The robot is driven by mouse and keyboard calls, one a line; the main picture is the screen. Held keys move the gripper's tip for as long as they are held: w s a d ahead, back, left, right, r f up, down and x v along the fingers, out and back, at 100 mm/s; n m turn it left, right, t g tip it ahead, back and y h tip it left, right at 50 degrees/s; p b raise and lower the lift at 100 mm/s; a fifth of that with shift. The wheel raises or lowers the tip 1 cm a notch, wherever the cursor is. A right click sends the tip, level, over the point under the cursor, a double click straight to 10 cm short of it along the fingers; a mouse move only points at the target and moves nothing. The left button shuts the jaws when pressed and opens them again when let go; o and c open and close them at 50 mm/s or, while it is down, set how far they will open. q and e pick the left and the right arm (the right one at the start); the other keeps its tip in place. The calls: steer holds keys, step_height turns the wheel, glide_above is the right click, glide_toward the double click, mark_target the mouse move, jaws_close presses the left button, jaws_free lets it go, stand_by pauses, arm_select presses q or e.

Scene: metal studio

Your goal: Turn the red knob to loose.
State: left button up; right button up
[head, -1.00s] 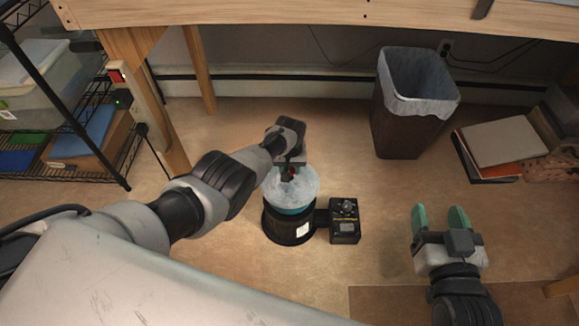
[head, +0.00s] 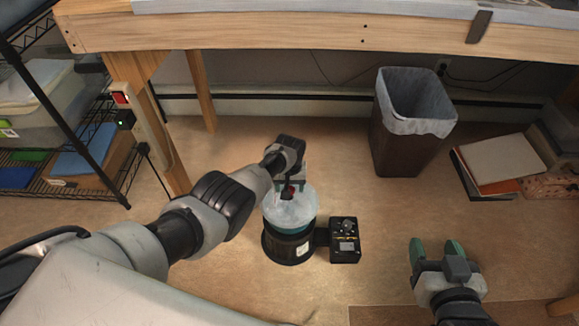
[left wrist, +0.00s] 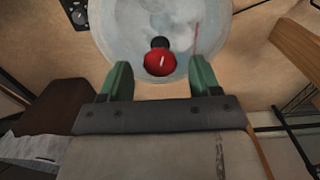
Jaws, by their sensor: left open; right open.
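The red knob (left wrist: 160,62) sits on the pale round lid (left wrist: 125,30) of a dark canister (head: 287,246) with a teal band. In the left wrist view the knob shows a white mark and lies just beyond and between the green fingertips. My left gripper (left wrist: 160,80) is open around its line, with no finger touching it that I can see. In the head view my left gripper (head: 289,185) is over the lid and partly hides the knob (head: 288,193). My right gripper (head: 437,248) is open and empty, off to the right.
A black control box (head: 345,240) is attached to the canister's right side. A waste bin (head: 395,150) with a liner stands behind right, with books (head: 500,160) beyond it. A wooden bench (head: 300,30) spans the back. A wire shelf (head: 75,150) stands left.

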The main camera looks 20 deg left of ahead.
arm_select(q)
step_height(320, 180, up, 3)
steer(key=shift+f+p, duration=0.15)
steer(key=shift+p, duration=0.8)
steer(key=shift+r+p, duration=0.8)
steer(key=shift+r, duration=0.15)
arm_select(e)
steer(key=s+d+f+g+h+p, duration=0.1)
steer(key=s+d+f+g, duration=0.1)
steer(key=s+g, duration=0.35)
steer(key=s+d+f+g+h+p, duration=0.2)
steer(key=s+d+g, duration=0.1)
steer(key=s+g, duration=0.25)
arm_select(q)
step_height(320, 180, up, 5)
steer(key=shift+r+p, duration=0.15)
steer(key=shift+p, duration=0.2)
arm_select(e)
step_height(320, 180, down, 6)
steer(key=shift+w+a+m, duration=0.3)
steer(key=shift+w+a, duration=0.05)
steer(key=shift+f, duration=0.1)
